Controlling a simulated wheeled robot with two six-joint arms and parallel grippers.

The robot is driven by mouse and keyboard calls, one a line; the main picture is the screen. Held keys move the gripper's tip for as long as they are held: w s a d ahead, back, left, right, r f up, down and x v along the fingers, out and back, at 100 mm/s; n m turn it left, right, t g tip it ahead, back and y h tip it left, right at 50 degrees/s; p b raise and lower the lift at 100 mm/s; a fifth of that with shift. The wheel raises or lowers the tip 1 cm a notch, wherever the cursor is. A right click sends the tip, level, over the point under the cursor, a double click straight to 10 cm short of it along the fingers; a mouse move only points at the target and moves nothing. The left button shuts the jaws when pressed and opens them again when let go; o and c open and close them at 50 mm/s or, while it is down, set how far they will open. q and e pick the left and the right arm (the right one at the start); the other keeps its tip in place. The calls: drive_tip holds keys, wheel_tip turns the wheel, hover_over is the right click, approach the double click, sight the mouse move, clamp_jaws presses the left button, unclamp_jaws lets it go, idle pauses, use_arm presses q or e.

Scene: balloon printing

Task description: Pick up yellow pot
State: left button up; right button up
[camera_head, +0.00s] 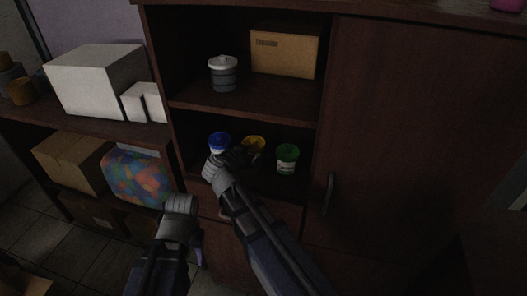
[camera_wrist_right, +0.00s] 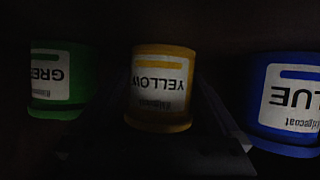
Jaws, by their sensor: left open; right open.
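The yellow pot (camera_head: 254,143) stands on the lower open shelf between the blue pot (camera_head: 219,141) and the green pot (camera_head: 287,158). My right gripper (camera_head: 243,157) reaches in just in front of the yellow pot and partly hides it and the blue pot. In the right wrist view, which is upside down, the yellow pot (camera_wrist_right: 162,88) is centred, with the dark open fingers around it; contact cannot be told. The green pot (camera_wrist_right: 62,80) and blue pot (camera_wrist_right: 287,105) flank it. My left gripper (camera_head: 198,247) hangs low in front of the cabinet, open and apart from the pots.
The shelf above (camera_head: 250,99) holds a grey lidded pot (camera_head: 223,73) and a cardboard box (camera_head: 285,50). A closed door with a handle (camera_head: 328,194) is at the right. White boxes (camera_head: 95,80) and a colourful bundle (camera_head: 138,178) are at the left.

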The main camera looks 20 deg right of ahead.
drive_tip(key=shift+w+d+f, duration=0.15)
drive_tip(key=shift+w+d, duration=0.05)
drive_tip(key=shift+w, duration=0.05)
drive_tip(key=shift+s+a, duration=0.1)
drive_tip(key=shift+a, duration=0.1)
drive_tip(key=shift+c, duration=0.5)
drive_tip(key=shift+d, duration=0.15)
drive_tip(key=c, duration=1.1)
use_arm(q)
drive_tip(key=shift+d+f, duration=0.15)
drive_tip(key=shift+d, duration=0.1)
use_arm(e)
drive_tip(key=shift+c, duration=0.2)
use_arm(q)
drive_tip(key=shift+a, duration=0.1)
use_arm(e)
drive_tip(key=shift+r, duration=0.2)
